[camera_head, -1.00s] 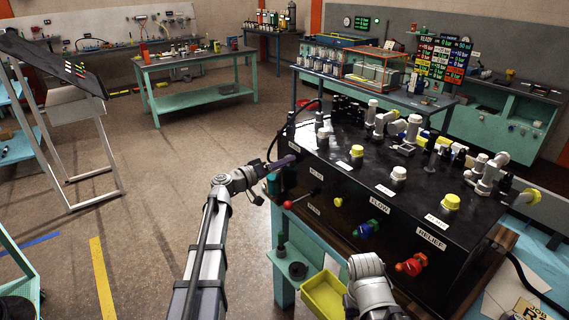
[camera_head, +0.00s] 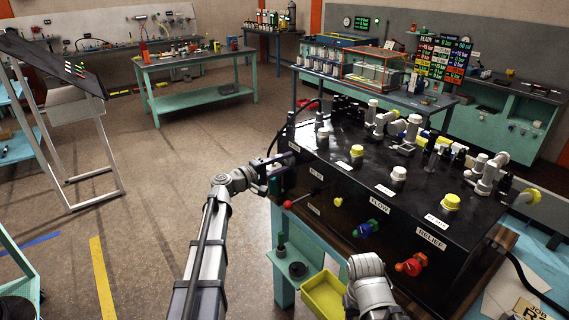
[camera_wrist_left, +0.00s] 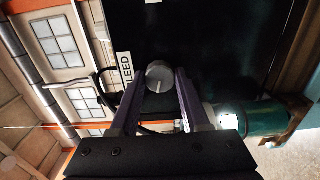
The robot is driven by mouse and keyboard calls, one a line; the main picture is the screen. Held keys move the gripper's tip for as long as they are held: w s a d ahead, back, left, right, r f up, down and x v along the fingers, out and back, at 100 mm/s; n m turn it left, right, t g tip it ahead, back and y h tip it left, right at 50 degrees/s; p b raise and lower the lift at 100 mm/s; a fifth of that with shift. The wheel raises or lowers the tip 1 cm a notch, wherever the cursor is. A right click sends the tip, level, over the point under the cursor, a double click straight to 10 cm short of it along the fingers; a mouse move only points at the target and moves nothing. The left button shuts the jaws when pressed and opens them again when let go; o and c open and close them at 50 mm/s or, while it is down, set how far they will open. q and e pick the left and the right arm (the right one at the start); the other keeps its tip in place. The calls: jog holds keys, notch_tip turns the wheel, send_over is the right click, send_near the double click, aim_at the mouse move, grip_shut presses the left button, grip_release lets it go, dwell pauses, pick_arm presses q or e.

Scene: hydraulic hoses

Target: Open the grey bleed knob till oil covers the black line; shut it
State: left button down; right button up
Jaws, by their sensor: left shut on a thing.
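The grey bleed knob (camera_wrist_left: 159,76) is a round knob on the front of the black console (camera_head: 400,215), beside a white BLEED label (camera_wrist_left: 126,70) in the left wrist view. My left gripper (camera_wrist_left: 161,80) has its two purple fingers on either side of the knob, shut on it. In the head view the left gripper (camera_head: 277,168) is at the console's left end and hides the knob. A green cylinder (camera_wrist_left: 250,118) with a bright spot shows beside the fingers in the wrist view. I cannot make out a black line or an oil level.
A yellow bin (camera_head: 324,296) sits below. My right arm (camera_head: 370,285) stands before it. Open floor lies to the left.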

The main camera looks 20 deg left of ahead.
pick_arm(q)
jog(key=shift+n, duration=1.5)
jog(key=shift+c, duration=1.9)
grip_release()
jog(key=v, duration=0.7)
jog(key=shift+s+a, duration=0.25)
jog(key=shift+s, duration=0.1)
